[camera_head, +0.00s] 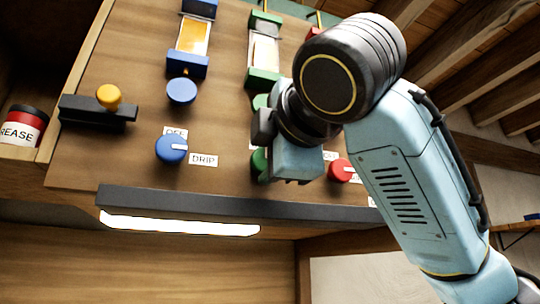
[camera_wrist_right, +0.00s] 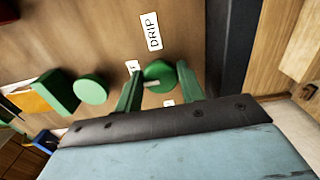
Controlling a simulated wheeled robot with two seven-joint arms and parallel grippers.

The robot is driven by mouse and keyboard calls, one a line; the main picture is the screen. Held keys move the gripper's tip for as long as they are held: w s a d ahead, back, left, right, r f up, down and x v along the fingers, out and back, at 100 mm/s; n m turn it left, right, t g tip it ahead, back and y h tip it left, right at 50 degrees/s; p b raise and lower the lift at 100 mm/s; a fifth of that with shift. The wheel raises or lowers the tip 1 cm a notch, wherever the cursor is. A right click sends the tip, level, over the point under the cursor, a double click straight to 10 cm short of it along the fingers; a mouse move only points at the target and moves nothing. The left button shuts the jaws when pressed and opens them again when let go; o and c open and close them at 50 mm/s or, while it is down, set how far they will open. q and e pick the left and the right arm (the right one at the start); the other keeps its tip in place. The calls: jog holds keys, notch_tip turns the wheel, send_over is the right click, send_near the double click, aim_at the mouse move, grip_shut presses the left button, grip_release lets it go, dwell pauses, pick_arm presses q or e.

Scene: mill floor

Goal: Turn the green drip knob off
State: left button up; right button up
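The green drip knob (camera_head: 259,163) is on the wooden panel in the head view, mostly hidden behind my right gripper (camera_head: 290,178). In the right wrist view the round green knob (camera_wrist_right: 160,73) shows a pale pointer mark near its lower edge. A DRIP label (camera_wrist_right: 151,31) is above it, and parts of two other labels show beside and below it. My right gripper's two green fingers (camera_wrist_right: 160,82) are apart, one on each side of the knob. They look open around it; whether either touches it I cannot tell. My left gripper is not in view.
A blue knob (camera_head: 171,149) with OFF and DRIP labels is to the left, and a red knob (camera_head: 341,170) to the right. A dark ledge (camera_head: 220,205) runs below. A yellow-knobbed lever (camera_head: 109,97) and a grease can (camera_head: 24,126) are at far left.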

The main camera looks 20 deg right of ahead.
jog(key=o, duration=0.4)
jog(key=shift+s+d+b, duration=0.15)
jog(key=shift+s+b, duration=1.1)
jog(key=shift+s, duration=2.1)
jog(key=shift+s+d+b, duration=0.1)
jog(key=shift+s+b, duration=1.1)
jog(key=shift+s, duration=2.15)
